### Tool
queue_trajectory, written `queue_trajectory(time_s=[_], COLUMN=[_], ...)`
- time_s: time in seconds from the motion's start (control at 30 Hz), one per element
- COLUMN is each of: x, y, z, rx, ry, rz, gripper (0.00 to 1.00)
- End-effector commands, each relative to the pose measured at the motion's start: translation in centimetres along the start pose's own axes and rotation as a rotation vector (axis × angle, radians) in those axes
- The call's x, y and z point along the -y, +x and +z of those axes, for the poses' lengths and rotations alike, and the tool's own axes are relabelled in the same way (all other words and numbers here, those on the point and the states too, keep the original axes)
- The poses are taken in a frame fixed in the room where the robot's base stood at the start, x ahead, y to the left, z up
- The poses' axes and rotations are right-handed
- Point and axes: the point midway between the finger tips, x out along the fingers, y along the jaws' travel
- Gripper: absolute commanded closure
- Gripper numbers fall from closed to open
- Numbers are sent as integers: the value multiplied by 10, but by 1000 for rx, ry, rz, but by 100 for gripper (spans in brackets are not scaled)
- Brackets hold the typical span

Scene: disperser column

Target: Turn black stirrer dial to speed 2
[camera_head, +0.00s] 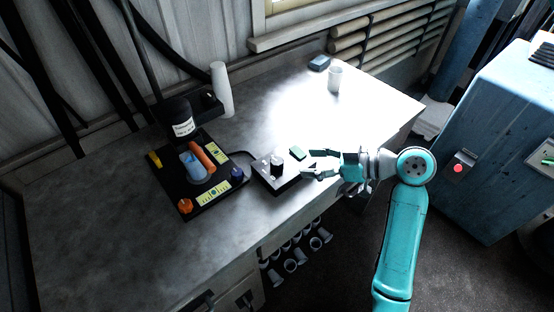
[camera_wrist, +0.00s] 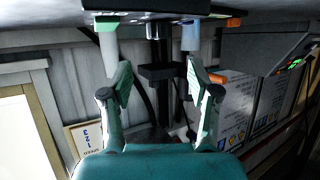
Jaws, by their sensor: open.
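A small control box (camera_head: 265,183) sits on the bench right of the disperser, with a cable running to it. A short black dial (camera_head: 276,170) stands on its top; its pointer setting is too small to read. My gripper (camera_head: 309,162) is open and empty, just right of the box, its fingers pointing left towards the dial and apart from it. In the wrist view my open gripper (camera_wrist: 160,76) has nothing between its fingertips; the picture is upside down or steeply tilted, and I cannot make out the dial there.
The disperser's black base (camera_head: 181,196), with an orange knob (camera_head: 185,206) and a blue knob (camera_head: 237,174), stands left. A white cylinder (camera_head: 222,90), a white cup (camera_head: 335,79) and a dark block (camera_head: 319,63) are further back. A speed sign (camera_wrist: 85,138) shows in the wrist view.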

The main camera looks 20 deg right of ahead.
Motion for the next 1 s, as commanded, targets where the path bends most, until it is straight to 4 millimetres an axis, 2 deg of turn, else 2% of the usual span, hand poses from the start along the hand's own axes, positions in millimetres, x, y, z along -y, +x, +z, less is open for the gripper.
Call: queue_trajectory(time_s=[0.17, 0.5, 0.7, 1.0], x=[0, 0, 0, -1], y=[9, 68, 94, 106], z=[1, 1, 1, 1], rx=[-1, 0, 0, 0], ry=[4, 2, 2, 2], rz=[11, 7, 8, 10], gripper=[39, 39, 39, 39])
